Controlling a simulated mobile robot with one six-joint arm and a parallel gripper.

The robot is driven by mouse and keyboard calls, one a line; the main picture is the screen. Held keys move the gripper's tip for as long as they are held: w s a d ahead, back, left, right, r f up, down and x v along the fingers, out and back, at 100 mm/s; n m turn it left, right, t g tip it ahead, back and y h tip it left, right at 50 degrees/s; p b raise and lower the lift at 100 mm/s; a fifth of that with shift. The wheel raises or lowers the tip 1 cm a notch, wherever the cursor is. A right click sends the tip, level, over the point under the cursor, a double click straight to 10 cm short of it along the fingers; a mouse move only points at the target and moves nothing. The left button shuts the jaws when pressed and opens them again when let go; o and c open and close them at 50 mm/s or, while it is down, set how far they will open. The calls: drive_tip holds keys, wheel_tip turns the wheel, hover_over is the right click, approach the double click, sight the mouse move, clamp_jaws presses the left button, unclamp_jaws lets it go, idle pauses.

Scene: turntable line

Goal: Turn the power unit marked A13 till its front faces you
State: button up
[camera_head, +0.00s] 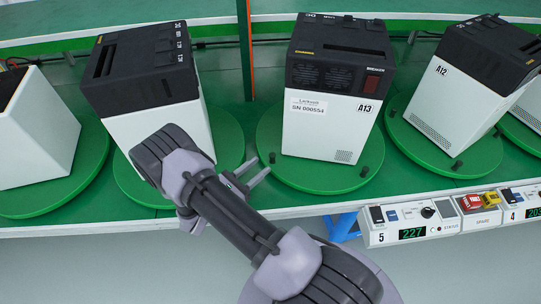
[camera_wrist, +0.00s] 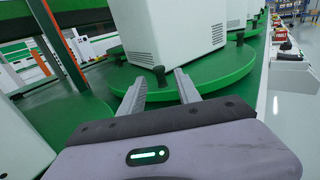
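The power unit marked A13 (camera_head: 330,125) stands upright on a round green turntable (camera_head: 268,145) in the middle of the head view. It has a white body and a black top. The side towards me bears the A13 label, a serial plate, a small vent and, above, a red breaker switch. Short black pegs stand on the turntable rim, one at the near left (camera_head: 272,158). My gripper (camera_head: 259,179) is open and empty beside that peg. In the wrist view the peg (camera_wrist: 160,75) appears between or just beyond the fingertips; I cannot tell whether they touch it.
Other units stand on turntables to the left (camera_head: 150,75) and right, one marked A12 (camera_head: 450,100). A control box numbered 5 (camera_head: 408,234), reading 227, hangs on the front edge, beside a SPARE panel (camera_head: 480,221). The floor in front is clear.

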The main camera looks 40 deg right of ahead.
sight(272, 155)
drive_tip(key=d, duration=0.4)
drive_tip(key=w+d+b, duration=0.1)
drive_tip(key=d, duration=0.2)
drive_tip(key=shift+w+d, duration=0.1)
clamp_jaws()
idle(1.1)
